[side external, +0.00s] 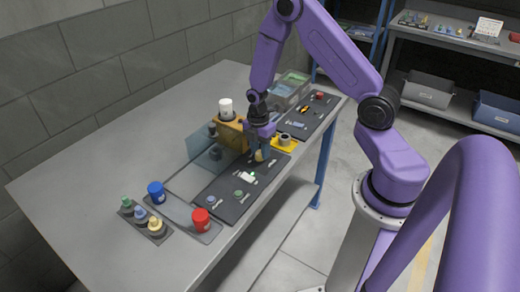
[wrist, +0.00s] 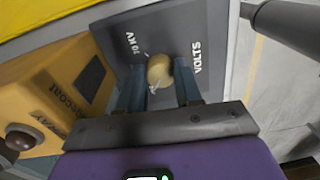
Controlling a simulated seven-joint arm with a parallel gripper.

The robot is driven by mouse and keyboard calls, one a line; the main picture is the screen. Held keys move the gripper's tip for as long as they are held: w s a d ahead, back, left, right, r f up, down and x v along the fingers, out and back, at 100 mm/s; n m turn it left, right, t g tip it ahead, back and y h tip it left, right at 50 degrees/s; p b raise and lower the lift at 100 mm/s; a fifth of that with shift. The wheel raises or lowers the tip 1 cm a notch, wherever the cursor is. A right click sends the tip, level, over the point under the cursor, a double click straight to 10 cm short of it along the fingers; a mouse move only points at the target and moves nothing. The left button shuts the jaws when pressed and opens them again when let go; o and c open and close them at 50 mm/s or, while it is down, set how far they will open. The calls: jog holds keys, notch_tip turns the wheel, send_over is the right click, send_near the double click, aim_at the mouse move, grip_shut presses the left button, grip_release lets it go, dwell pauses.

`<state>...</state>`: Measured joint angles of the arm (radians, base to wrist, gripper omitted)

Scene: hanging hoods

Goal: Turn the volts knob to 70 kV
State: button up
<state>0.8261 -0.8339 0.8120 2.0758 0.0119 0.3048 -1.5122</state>
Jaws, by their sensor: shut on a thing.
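The volts knob (wrist: 159,71) is a round tan knob on a dark grey panel (wrist: 200,25) in the wrist view. White lettering reads "70 KV" on its left and "VOLTS" on its right. My gripper (wrist: 160,84) has one blue-grey finger on each side of the knob and is shut on it. In the side view my gripper (side external: 262,138) points down at the dark panel, and the knob (side external: 259,156) shows just below the fingers. Small white marks lie beside the knob; I cannot tell where its pointer stands.
An orange-yellow box (wrist: 40,95) with a dark screen stands close left of my gripper in the wrist view. A white cup-like cylinder (side external: 225,108) stands on the box. The table's left part is clear.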

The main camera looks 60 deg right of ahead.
jog(key=m, duration=1.1)
jog(key=shift+s+m+y, duration=0.15)
jog(key=shift+m+y, duration=0.15)
jog(key=m, duration=0.5)
jog(key=shift+t, duration=0.3)
jog(key=m, duration=0.5)
jog(key=shift+a+m, duration=0.1)
jog(key=shift+m, duration=0.3)
jog(key=o, duration=1)
jog(key=shift+o, duration=0.2)
jog(key=shift+r, duration=0.1)
notch_tip(320, 180, up, 17)
jog(key=shift+s+d, duration=0.25)
jog(key=shift+d, duration=0.15)
